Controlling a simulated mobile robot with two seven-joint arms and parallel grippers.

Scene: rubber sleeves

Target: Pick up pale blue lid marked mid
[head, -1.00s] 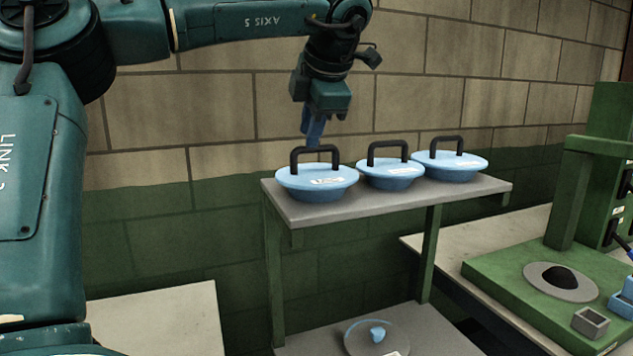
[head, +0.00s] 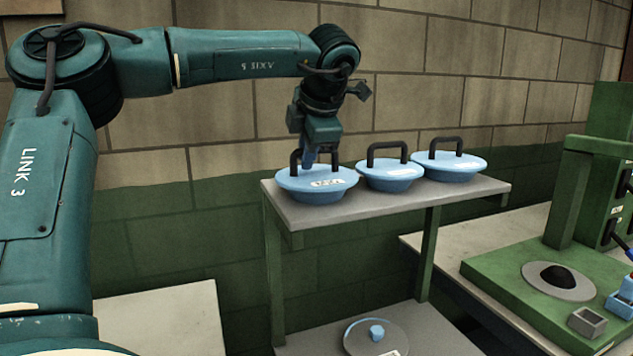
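Three pale blue lids with black bar handles stand in a row on a grey shelf top (head: 300,216): the left lid (head: 302,193), the middle lid (head: 388,181) and the right lid (head: 458,173). My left gripper (head: 308,162) points down at the left lid's handle. Its blue fingers overlap the handle in the view, and part of the handle is hidden. I cannot tell whether they are open or closed on it. The left lid sits flat. My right gripper is not in view.
A brick wall is close behind the lids. A pale tabletop (head: 160,318) is clear.

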